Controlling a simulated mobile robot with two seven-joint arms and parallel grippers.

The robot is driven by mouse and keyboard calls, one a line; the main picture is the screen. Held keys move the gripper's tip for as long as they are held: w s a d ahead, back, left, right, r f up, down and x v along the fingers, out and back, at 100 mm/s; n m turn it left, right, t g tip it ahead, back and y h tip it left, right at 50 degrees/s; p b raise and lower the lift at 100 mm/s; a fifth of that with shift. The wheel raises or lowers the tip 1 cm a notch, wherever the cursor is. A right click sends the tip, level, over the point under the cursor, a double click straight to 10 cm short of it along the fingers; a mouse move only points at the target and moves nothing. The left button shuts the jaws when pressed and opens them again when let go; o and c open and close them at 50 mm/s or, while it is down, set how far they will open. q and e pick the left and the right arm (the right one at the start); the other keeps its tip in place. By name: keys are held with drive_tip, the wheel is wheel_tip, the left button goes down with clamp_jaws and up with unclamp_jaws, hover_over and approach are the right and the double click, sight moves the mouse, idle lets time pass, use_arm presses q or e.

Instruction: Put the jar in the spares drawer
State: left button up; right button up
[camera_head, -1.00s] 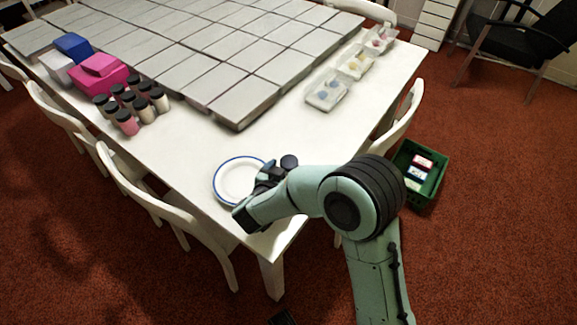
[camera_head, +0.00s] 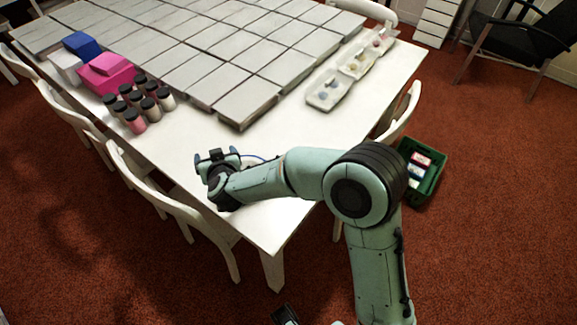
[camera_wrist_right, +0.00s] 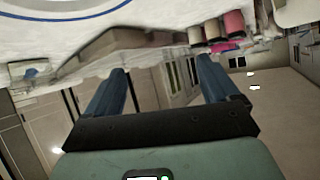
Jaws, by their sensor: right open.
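Several jars with dark lids (camera_head: 135,121) stand in a cluster on the white table's left side, one with pink contents in front. Some also show at the top right of the right wrist view (camera_wrist_right: 233,23). My right gripper (camera_head: 217,157) is over the table's near edge, to the right of and nearer than the jars, apart from them. In the right wrist view its two blue fingers (camera_wrist_right: 160,86) are spread with nothing between them. A white drawer unit (camera_head: 433,20) stands at the far right; no open drawer shows, and I cannot tell which is for spares.
A blue-rimmed white plate (camera_wrist_right: 55,8) is largely hidden by my right arm in the head view. Grey slabs (camera_head: 232,95) cover the table's far part. Trays (camera_head: 327,92) line its right side. Pink (camera_head: 107,72) and blue boxes stand behind the jars. A green crate (camera_head: 425,170) is on the floor.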

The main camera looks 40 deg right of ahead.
drive_tip(key=w+a+r+n+y+p, duration=0.1)
drive_tip(key=w+a+r+n+y, duration=0.25)
drive_tip(key=n+y, duration=0.2)
drive_tip(key=s+d+r+n+g+h+p, duration=0.1)
drive_tip(key=s+d+r+n+g+p, duration=0.1)
drive_tip(key=s+d+n+g, duration=0.7)
drive_tip(key=s+d+r+n+g+h+p, duration=0.1)
drive_tip(key=s+d+n+g+h+p, duration=0.2)
drive_tip(key=d+n, duration=0.75)
drive_tip(key=f+m, duration=0.1)
drive_tip(key=f, duration=0.1)
drive_tip(key=d+f+y+b, duration=0.1)
drive_tip(key=f, duration=0.1)
drive_tip(key=s+d+f+m, duration=0.1)
drive_tip(key=f, duration=0.2)
drive_tip(key=shift+m+y+b, duration=0.25)
drive_tip(key=shift+m+b, duration=0.05)
drive_tip(key=shift+b, duration=0.05)
drive_tip(key=shift+a+f, duration=0.15)
drive_tip(key=shift+f, duration=1.35)
drive_tip(key=shift+a+f, duration=0.1)
drive_tip(key=shift+f, duration=1.4)
drive_tip(key=shift+c, duration=0.3)
drive_tip(key=c, duration=1.2)
